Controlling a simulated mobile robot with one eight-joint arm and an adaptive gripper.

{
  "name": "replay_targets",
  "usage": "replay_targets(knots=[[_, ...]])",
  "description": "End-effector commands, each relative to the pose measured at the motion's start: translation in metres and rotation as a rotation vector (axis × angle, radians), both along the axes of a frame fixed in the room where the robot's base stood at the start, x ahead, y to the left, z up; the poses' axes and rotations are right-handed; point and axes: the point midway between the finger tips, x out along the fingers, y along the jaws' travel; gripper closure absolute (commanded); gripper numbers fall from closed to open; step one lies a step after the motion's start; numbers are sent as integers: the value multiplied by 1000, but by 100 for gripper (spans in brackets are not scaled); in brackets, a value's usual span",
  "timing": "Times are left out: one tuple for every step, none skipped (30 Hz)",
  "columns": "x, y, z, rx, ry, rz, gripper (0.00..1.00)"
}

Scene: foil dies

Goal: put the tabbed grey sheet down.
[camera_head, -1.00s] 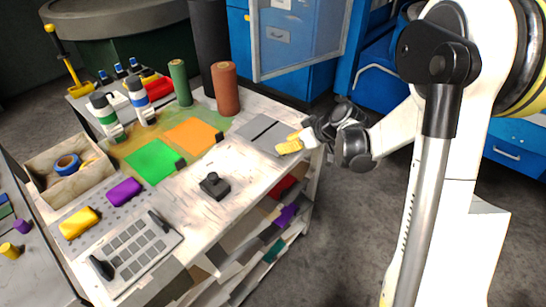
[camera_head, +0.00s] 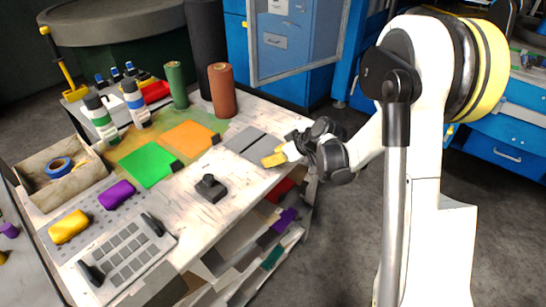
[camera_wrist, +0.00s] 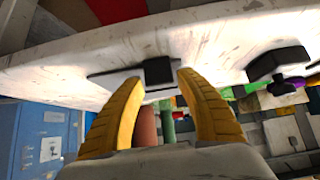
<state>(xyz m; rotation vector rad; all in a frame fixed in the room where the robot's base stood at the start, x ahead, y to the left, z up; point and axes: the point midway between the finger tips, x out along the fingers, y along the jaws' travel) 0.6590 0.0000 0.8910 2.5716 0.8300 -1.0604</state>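The tabbed grey sheet (camera_head: 242,139) is at the right side of the white worktop, with a thin dark line across it. It looks level and very close to the top; I cannot tell whether it fully touches. My gripper (camera_head: 272,159) is at its right front edge. In the wrist view, the yellow fingers (camera_wrist: 160,80) are closed in on both sides of the sheet's dark tab (camera_wrist: 159,69).
An orange sheet (camera_head: 188,137) and a green sheet (camera_head: 148,163), both with dark tabs, lie to the left. A brown roll (camera_head: 221,90) and a green roll (camera_head: 176,85) stand behind. A black knobbed block (camera_head: 210,188) sits in front. The worktop around that block is bare.

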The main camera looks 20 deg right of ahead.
Motion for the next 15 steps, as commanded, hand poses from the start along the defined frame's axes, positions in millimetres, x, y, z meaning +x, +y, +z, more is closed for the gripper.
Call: replay_targets(knots=[[0,0,0,0,0,0,49],[0,0,0,0,0,0,49],[0,0,0,0,0,0,49],[0,0,0,0,0,0,49],[0,0,0,0,0,0,49],[0,0,0,0,0,0,49],[0,0,0,0,0,0,49],[0,0,1,0,0,0,49],[0,0,1,0,0,0,49],[0,0,2,0,0,0,49],[0,0,4,0,0,0,49],[-2,-2,6,0,0,-1,49],[-5,-4,9,0,0,-1,49],[-7,-6,13,0,0,-1,49],[-11,-9,18,0,0,-3,49]])
